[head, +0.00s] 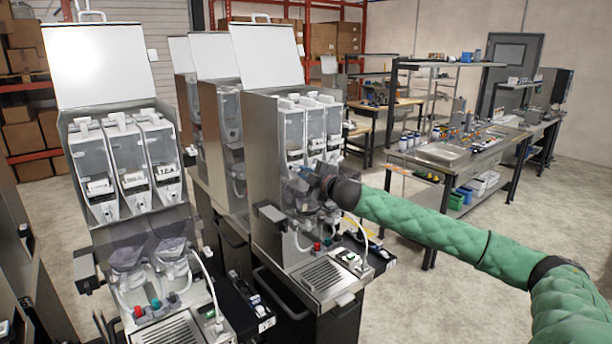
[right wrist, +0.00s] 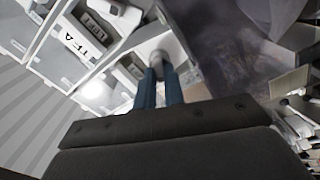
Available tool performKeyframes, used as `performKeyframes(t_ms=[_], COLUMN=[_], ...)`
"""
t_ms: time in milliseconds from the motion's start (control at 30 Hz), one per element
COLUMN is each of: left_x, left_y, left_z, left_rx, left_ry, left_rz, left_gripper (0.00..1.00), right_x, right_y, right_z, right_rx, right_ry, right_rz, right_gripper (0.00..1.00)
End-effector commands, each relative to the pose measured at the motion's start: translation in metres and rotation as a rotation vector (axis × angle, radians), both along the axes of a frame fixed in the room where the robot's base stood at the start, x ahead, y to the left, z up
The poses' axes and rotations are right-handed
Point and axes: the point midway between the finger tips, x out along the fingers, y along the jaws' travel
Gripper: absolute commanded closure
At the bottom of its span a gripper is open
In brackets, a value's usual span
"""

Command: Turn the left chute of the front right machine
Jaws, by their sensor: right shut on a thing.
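My right gripper (head: 304,174) is at the lower end of the canisters, toward the left one, and partly hides the chutes there. The chute's angle cannot be told. My left gripper is not in view.
Another machine (head: 120,160) with an open lid stands at left. Below the canisters on the right machine are clear mixing bowls, coloured knobs and a drip grille (head: 328,273). A workbench (head: 455,155) stands behind at right. The floor at lower right is clear.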

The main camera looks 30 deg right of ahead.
Motion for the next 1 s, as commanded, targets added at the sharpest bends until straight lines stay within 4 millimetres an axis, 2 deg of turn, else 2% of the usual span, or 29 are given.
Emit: performKeyframes(t_ms=[467, 733, 1000], left_x=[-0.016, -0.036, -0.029], left_y=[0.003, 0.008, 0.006], left_z=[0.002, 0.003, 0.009], left_rx=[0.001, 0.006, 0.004], left_ry=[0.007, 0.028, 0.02], left_rz=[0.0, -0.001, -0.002], left_gripper=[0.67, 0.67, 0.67], right_x=[0.0, 0.0, 0.0], right_y=[0.001, 0.0, 0.0], right_z=[-0.001, -0.002, -0.004], right_rx=[-0.45, -0.678, -0.834], right_ry=[-0.034, -0.052, -0.063], right_rz=[0.0, 0.0, 0.001], right_gripper=[1.0, 1.0, 1.0])
